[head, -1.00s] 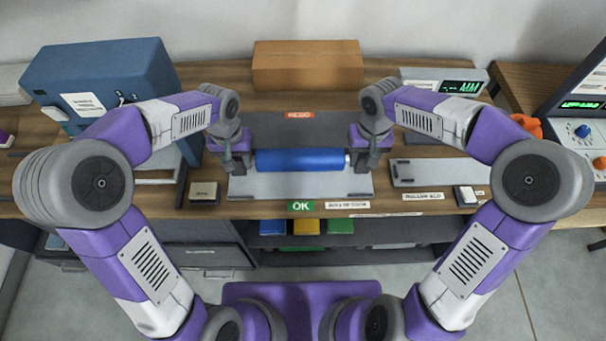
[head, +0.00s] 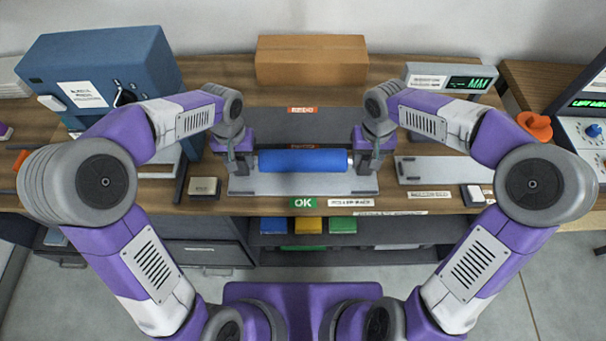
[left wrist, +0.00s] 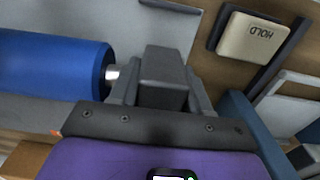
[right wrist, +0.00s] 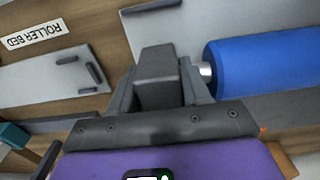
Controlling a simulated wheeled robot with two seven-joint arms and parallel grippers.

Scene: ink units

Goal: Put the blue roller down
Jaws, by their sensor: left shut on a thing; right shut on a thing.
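Whether the roller touches the plate is unclear.
A darker plate with an orange label (head: 302,110) lies behind. A roller bed plate (head: 440,171) is at the right, a HOLD block (head: 204,187) at the left. A blue machine (head: 100,85) and an orange-brown box (head: 312,62) stand at the back.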

